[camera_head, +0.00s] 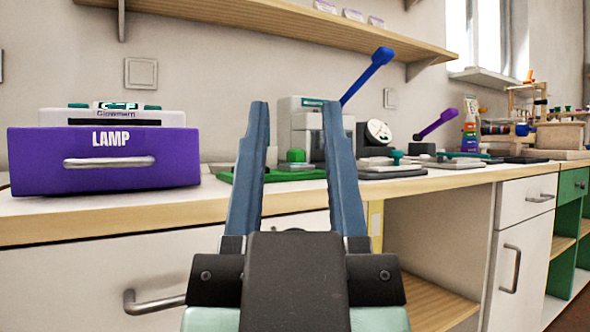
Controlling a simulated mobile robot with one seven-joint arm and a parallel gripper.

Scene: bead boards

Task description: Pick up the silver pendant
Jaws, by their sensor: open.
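My gripper (296,104) is open in the lower middle of the head view. Its two blue-grey fingers point up and away, with nothing between them that I can see being held. It stands in front of the white counter's edge. I cannot make out a silver pendant in this view. Small items on the counter behind the fingers are partly hidden or too small to tell.
A purple LAMP box (104,160) with a handle stands on the counter at left. A green tray (223,177) and a machine with a blue lever (367,77) stand behind my fingers. A wooden shelf (290,22) hangs above. Cabinets with handles (511,268) and an open bay are below.

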